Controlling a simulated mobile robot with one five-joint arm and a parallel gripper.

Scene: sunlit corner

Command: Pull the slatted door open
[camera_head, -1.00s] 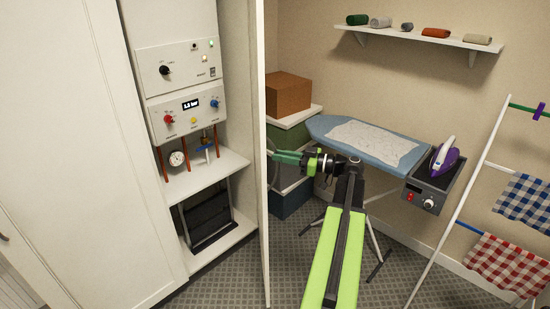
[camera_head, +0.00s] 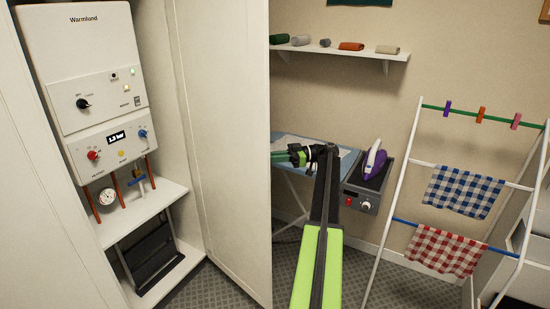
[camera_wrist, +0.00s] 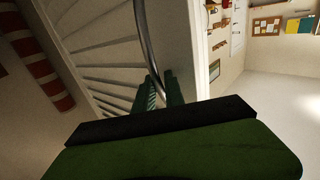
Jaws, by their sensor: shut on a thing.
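The slatted door (camera_head: 225,130) stands open, and its plain inner face shows in the head view. Its white slatted face (camera_wrist: 98,50) shows in the wrist view, with a curved metal handle (camera_wrist: 146,45) on it. My gripper (camera_wrist: 164,88) is shut on the handle, its green fingers on either side of the bar. In the head view my gripper (camera_head: 279,157) is at the door's free edge, its tips hidden behind the door.
The open cupboard holds a white boiler (camera_head: 90,70) and a shelf (camera_head: 150,212). An ironing board (camera_head: 345,160) with an iron (camera_head: 374,162) stands behind my arm. A drying rack (camera_head: 388,235) with checked cloths stands at the right. Patterned floor shows below.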

